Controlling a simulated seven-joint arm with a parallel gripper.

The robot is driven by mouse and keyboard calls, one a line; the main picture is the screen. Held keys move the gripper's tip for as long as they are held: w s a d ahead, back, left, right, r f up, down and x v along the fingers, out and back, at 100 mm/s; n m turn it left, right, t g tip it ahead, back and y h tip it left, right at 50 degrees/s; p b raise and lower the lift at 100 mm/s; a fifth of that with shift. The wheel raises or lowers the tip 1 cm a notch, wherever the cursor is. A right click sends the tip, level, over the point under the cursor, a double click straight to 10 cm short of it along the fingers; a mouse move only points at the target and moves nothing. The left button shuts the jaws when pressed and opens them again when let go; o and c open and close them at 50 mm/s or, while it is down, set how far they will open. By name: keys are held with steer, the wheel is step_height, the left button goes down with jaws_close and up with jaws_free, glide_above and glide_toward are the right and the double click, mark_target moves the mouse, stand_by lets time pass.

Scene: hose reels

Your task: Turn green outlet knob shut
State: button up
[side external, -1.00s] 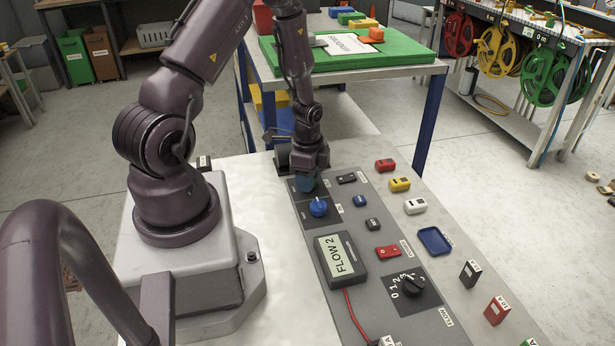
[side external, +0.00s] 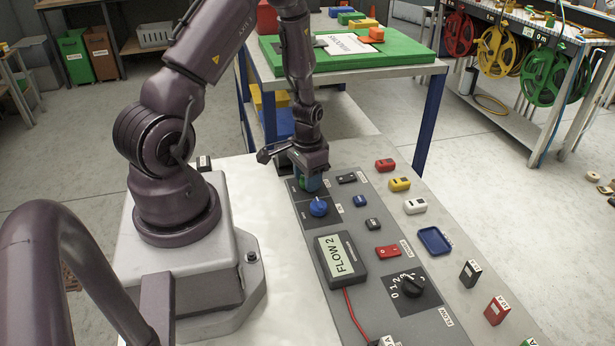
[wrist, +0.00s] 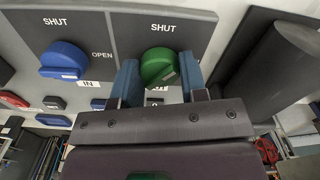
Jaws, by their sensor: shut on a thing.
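The green outlet knob (wrist: 158,66) is on the grey panel (wrist: 205,25), below a SHUT label, in the wrist view. My gripper (wrist: 160,80) has its two blue fingers on either side of the knob and is shut on it. Part of the knob's lower side and the label below it are hidden by the gripper. In the side external view my gripper (side external: 309,182) is low over the far end of the panel, and the knob is mostly hidden behind the fingers. I cannot tell exactly where the knob points.
A blue knob (side external: 318,206) marked IN sits close beside the green one. Several switches, a FLOW 2 display (side external: 341,257) and a black FLOW dial (side external: 408,286) are nearer on the panel. A dark cylinder (wrist: 275,70) stands to the right in the wrist view.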

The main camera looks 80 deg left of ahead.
steer(key=n, duration=0.4)
steer(key=shift+n, duration=1.9)
steer(key=o, duration=0.9)
step_height(320, 180, up, 13)
steer(key=shift+r, duration=0.1)
